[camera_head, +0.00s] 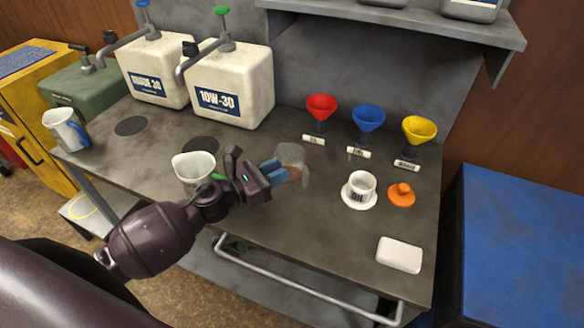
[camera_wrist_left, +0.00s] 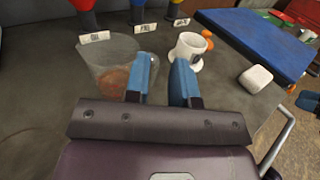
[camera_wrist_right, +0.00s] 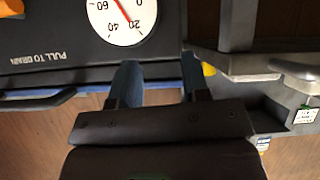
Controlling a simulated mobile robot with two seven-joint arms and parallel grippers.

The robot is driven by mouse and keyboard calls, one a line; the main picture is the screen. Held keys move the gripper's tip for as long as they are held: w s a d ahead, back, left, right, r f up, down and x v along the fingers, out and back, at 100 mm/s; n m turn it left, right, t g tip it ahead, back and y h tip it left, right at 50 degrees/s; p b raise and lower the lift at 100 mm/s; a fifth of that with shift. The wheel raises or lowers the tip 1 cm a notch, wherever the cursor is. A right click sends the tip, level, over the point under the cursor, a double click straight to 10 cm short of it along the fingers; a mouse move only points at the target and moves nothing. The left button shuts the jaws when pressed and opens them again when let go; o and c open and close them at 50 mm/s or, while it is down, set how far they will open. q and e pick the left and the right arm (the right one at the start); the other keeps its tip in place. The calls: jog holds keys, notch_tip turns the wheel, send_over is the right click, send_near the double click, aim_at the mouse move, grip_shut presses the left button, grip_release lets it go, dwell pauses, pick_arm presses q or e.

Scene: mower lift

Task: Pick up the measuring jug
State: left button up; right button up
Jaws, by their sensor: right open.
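A clear measuring jug (camera_head: 291,153) with some orange-brown content stands on the grey workbench (camera_head: 330,235). Its handle faces the front right. My left gripper (camera_head: 284,170) is at the jug's near side, its blue fingers overlapping the jug in the head view. In the left wrist view the jug (camera_wrist_left: 112,62) lies mostly left of the two fingers, partly behind the left one. The fingers are apart with nothing seen held between them; contact cannot be told. My right gripper (camera_wrist_right: 158,80) is open and empty, facing a dark panel away from the bench.
A white jug with a green handle (camera_head: 192,166) stands close left of my left gripper. Coloured funnels (camera_head: 368,120) line the back. A gauge (camera_wrist_right: 122,20) faces the right gripper.

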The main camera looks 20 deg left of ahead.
pick_arm(q)
jog(key=f+m, duration=0.1)
jog(key=b, duration=0.1)
send_near(303, 182)
jog(key=x, duration=0.2)
jog(key=shift+w+f, duration=0.1)
jog(key=shift+w, duration=0.35)
jog(key=shift+w+d+f, duration=0.1)
jog(key=shift+w+f, duration=0.05)
jog(key=shift+p+x, duration=0.35)
jog(key=shift+x, duration=3.15)
jog(key=shift+d, duration=0.1)
jog(key=shift+c, duration=0.3)
grip_shut()
